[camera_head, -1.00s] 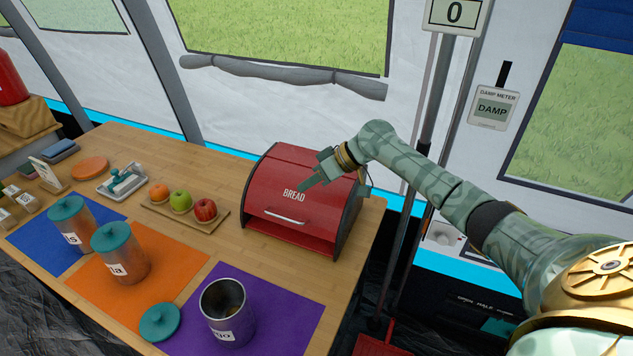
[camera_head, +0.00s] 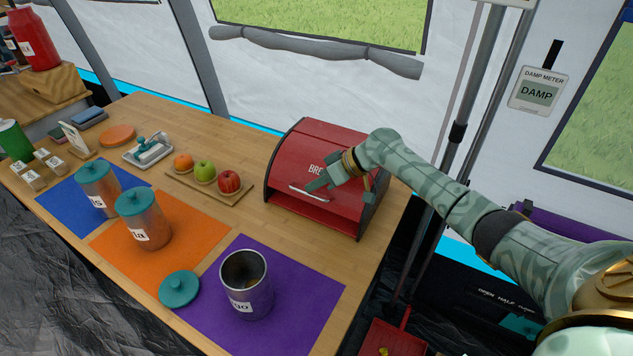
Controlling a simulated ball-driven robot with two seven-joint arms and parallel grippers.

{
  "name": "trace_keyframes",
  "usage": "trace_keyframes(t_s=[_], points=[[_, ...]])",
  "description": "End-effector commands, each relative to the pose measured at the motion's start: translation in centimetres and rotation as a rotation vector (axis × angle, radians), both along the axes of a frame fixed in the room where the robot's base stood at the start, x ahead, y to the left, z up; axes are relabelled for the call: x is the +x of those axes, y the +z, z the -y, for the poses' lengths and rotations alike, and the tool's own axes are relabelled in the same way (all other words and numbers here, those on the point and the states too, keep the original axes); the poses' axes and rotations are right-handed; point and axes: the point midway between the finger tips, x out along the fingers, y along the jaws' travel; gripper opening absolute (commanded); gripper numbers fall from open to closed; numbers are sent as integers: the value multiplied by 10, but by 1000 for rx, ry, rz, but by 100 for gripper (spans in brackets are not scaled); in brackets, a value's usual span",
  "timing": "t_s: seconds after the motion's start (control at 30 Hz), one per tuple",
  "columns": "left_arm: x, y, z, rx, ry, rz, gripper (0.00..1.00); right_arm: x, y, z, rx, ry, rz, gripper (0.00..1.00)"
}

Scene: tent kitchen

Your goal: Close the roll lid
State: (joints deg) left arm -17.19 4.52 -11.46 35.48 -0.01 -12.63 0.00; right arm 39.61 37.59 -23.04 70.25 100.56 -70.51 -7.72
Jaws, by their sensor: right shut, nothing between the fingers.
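The red bread bin (camera_head: 330,145) stands at the right end of the wooden table. Its curved red roll lid (camera_head: 291,172) is part of the way down, with an opening under its lower edge. A pale bar handle (camera_head: 308,194) runs along the lower front of the lid. My right gripper (camera_head: 318,184) is shut and empty, with its fingers at the front of the lid, close above the handle. I cannot tell whether they touch it. The gripper and wrist hide part of the BREAD lettering and the lid's right side. My left gripper is not in view.
A board (camera_head: 210,188) with three fruits lies left of the bin. An open metal canister (camera_head: 247,290) stands on the purple mat (camera_head: 310,280) in front of it. Lidded canisters stand further left. A grey pole (camera_head: 455,155) rises right of the table.

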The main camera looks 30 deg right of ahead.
Motion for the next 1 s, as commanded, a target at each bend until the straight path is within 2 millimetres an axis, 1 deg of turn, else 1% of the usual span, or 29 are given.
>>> trace_keyframes(t_s=[0.07,0.2,0.33,0.5,0.87,1.0], points=[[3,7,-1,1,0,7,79,-5,-4,-7,-34,2,18,0],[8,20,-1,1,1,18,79,-13,-25,-21,-154,2,90,0],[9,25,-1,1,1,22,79,-18,-47,-29,-254,2,151,0],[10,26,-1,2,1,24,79,-21,-61,-34,-321,3,193,0],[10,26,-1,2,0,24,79,-22,-66,-34,-329,5,191,0],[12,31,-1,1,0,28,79,-28,-58,-30,-331,6,191,0]])
